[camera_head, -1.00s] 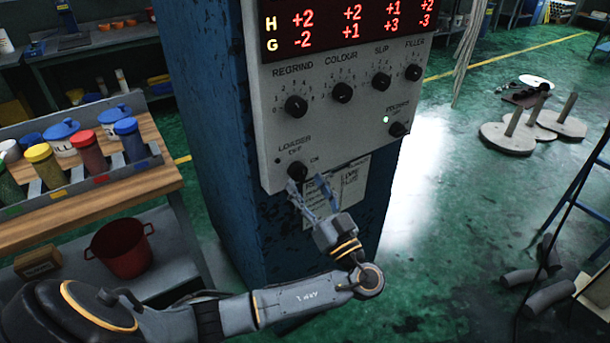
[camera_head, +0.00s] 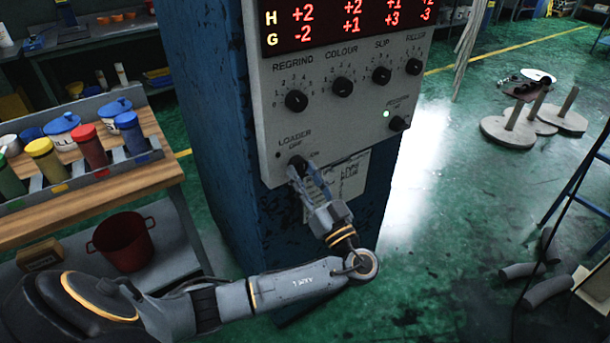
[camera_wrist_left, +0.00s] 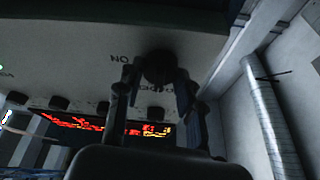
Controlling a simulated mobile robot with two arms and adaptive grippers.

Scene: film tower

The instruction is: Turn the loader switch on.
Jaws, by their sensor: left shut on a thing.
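The loader switch (camera_head: 298,162) is a dark round knob at the lower left of the grey control panel (camera_head: 330,130), with OFF and ON lettering around it. My left gripper (camera_head: 303,175) reaches up to it from below and is shut on it. In the left wrist view the knob (camera_wrist_left: 160,66) sits between the two fingers (camera_wrist_left: 156,88), under the upside-down ON lettering. Which way the knob points cannot be told. The small lamp (camera_head: 278,155) left of the switch looks dark. My right gripper is not in view.
Several other knobs, such as the regrind knob (camera_head: 296,101), sit above under a red digit display (camera_head: 345,22). A green lamp (camera_head: 386,114) is lit at right. A bench (camera_head: 90,212) with coloured bottles stands left, a red pot (camera_head: 122,241) below it. A paper label (camera_head: 350,178) hangs beside the gripper.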

